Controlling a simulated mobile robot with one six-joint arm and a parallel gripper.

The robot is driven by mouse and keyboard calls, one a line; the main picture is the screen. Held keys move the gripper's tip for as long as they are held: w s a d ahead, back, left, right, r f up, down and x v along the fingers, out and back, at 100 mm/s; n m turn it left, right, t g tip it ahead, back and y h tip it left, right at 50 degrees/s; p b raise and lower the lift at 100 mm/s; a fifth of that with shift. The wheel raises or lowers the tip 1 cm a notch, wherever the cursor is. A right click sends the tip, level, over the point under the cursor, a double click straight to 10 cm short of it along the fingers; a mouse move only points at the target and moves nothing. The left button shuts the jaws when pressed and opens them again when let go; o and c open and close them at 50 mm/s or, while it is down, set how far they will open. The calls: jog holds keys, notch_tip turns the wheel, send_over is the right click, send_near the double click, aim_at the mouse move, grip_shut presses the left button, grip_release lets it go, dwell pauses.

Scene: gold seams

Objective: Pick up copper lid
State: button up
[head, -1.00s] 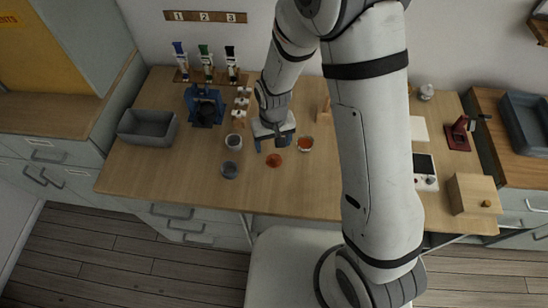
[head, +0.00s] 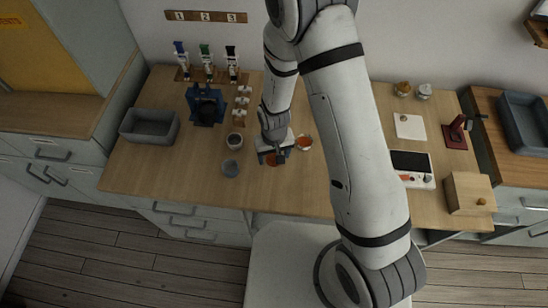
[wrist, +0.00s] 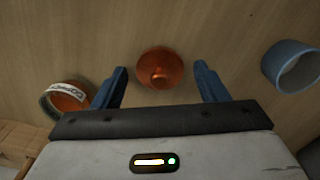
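The copper lid (wrist: 160,68) is a round, shiny orange-brown disc with a raised centre. It lies on the wooden table (head: 290,205). In the wrist view it sits between and slightly beyond the two blue fingertips of my gripper (wrist: 160,82), with a gap on each side. In the head view my gripper (head: 273,158) is over the lid (head: 271,161) and hides part of it. My gripper is open and holds nothing.
A labelled cup with orange contents (wrist: 66,98) is close by on the left in the wrist view. A blue-grey cup (wrist: 292,66) is on the right.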

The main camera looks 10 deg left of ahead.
jog(key=c, duration=1)
jog(key=shift+o, duration=0.2)
jog(key=shift+r, duration=0.1)
